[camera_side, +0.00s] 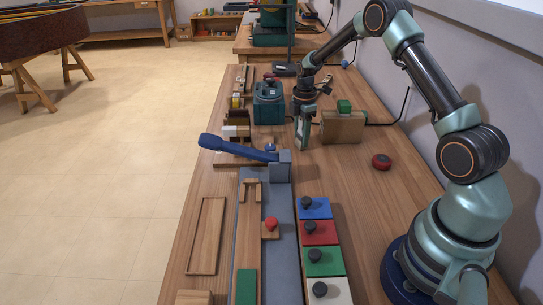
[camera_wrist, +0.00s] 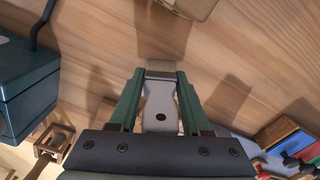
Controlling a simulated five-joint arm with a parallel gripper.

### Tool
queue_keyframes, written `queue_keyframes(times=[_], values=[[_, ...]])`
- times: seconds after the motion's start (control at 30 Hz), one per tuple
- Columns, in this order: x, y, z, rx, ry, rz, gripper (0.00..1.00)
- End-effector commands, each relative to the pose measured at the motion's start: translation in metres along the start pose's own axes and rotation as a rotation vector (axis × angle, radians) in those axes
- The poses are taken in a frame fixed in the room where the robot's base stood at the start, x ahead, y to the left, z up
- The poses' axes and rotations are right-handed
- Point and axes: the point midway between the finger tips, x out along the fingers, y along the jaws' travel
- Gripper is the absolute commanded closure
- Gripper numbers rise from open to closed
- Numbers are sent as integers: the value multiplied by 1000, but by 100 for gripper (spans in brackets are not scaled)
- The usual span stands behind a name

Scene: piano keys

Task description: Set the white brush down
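My gripper (camera_side: 303,140) points down over the far half of the wooden bench, between a teal box and a wooden block. In the wrist view its two green fingers (camera_wrist: 160,84) stand on either side of the white brush (camera_wrist: 160,108). The brush has a pale grey-white body and a tan end (camera_wrist: 160,70) at the fingertips. The fingers look closed against its sides. Bench wood shows beyond the tan end; I cannot tell whether the brush touches it. In the side view the brush is not clearly separable from the fingers.
The teal box (camera_side: 268,104) stands left of my gripper. The wooden block (camera_side: 342,127) with a green piece on top stands right.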

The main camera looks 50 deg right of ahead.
Motion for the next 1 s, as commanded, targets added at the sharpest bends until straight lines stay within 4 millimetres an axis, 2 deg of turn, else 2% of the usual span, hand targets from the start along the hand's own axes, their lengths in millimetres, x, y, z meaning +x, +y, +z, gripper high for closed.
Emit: queue_keyframes(times=[0.33, 0.53, 0.63, 0.77, 1.0], values=[[-2, 0, 0, 0, 0, 1, 100], [-17, 1, 0, 0, 0, 3, 100], [-34, 1, 0, 0, 0, 5, 100], [-64, 1, 0, 0, 0, 7, 100], [-132, 2, 0, 0, 0, 7, 100]])
